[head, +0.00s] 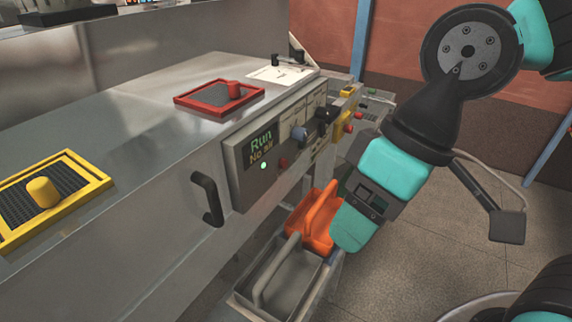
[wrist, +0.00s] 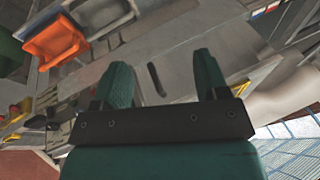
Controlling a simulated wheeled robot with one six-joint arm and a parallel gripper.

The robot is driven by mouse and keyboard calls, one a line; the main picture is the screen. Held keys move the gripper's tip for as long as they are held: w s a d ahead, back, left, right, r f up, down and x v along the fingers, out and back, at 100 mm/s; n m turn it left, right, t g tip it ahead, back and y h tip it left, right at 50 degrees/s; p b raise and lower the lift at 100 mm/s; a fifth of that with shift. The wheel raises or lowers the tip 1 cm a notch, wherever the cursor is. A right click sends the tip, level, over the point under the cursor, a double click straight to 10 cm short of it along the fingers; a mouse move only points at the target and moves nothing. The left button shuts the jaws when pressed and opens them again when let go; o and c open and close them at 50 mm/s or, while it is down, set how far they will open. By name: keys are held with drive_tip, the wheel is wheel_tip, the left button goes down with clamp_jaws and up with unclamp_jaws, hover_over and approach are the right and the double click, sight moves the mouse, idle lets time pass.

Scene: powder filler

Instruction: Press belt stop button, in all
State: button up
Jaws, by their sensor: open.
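The control panel (head: 252,170) is on the machine's front in the head view, with a lit display reading "Run" and "No air" and a green light. It carries a red button (head: 283,162), a blue-grey knob (head: 299,133) and a black knob (head: 325,113). Farther back is a yellow box (head: 343,131) with a red button on it. No readable label shows which is the belt stop. My gripper (head: 358,222) hangs to the right of the panel, apart from it. In the wrist view my gripper (wrist: 163,75) is open, with nothing between its fingers.
A black handle (head: 207,198) sticks out from the machine front. An orange bin (head: 321,217) and a grey bin (head: 283,282) stand below the panel, close to my gripper. Red (head: 219,105) and yellow (head: 14,234) framed trays lie on top.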

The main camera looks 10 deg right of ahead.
clamp_jaws()
idle(1.5)
